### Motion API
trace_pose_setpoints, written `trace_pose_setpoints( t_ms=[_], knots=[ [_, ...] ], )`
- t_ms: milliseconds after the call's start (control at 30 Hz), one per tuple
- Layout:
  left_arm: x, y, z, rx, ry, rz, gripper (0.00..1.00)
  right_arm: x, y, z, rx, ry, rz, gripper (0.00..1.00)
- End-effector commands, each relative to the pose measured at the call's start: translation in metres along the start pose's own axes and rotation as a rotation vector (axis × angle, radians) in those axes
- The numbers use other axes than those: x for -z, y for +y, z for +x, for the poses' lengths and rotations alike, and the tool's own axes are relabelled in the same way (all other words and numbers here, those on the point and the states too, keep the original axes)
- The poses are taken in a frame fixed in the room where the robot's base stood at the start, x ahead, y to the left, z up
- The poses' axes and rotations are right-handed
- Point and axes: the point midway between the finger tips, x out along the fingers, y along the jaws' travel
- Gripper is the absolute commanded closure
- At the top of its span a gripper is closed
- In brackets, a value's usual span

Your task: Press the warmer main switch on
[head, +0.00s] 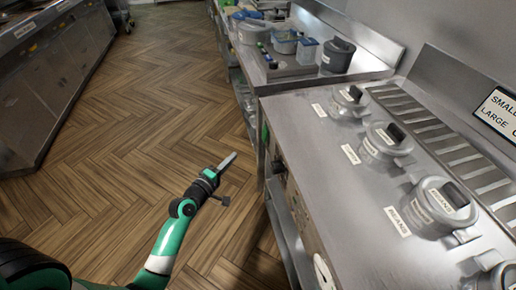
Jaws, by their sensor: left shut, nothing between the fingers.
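My left gripper (228,161) is shut and empty, its fingers together and pointing up and to the right. It is over the wooden floor in the picture, to the left of the steel counter (330,170) with the lidded pots. A dark knob-like part (278,167) shows on the counter's front face, right of the gripper and apart from it. I cannot tell whether this is the warmer main switch; the front face is seen at a steep angle. My right gripper is not in view.
Several labelled grey pots with lids, such as this one (437,205), stand on the counter. A white round part (323,272) is low on its front. A farther counter holds containers and a dark pot (338,56). A steel unit (50,75) stands left. The floor (120,140) between is clear.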

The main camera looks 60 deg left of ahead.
Motion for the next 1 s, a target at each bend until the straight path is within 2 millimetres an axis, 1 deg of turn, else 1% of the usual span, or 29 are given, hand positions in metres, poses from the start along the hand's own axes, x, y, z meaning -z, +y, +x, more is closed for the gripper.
trace_pose_setpoints(
  t_ms=[300,367,467,567,900,1000],
  knots=[
    [0.001,0.002,0.001,-0.002,0.001,0.001,1.0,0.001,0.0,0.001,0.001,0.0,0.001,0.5],
    [0.001,0.001,0.003,-0.002,0.001,0.001,1.0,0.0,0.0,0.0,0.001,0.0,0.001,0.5],
    [0.0,0.001,0.012,-0.003,0.0,0.001,1.0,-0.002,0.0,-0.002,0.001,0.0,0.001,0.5],
    [0.0,0.001,0.029,-0.004,0.0,0.002,1.0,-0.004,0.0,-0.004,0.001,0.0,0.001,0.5],
    [0.0,-0.001,0.103,-0.004,-0.001,0.001,1.0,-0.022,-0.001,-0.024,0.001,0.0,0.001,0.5],
    [-0.014,0.002,0.114,-0.001,-0.003,0.002,1.0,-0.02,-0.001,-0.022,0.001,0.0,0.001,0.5]
  ],
)
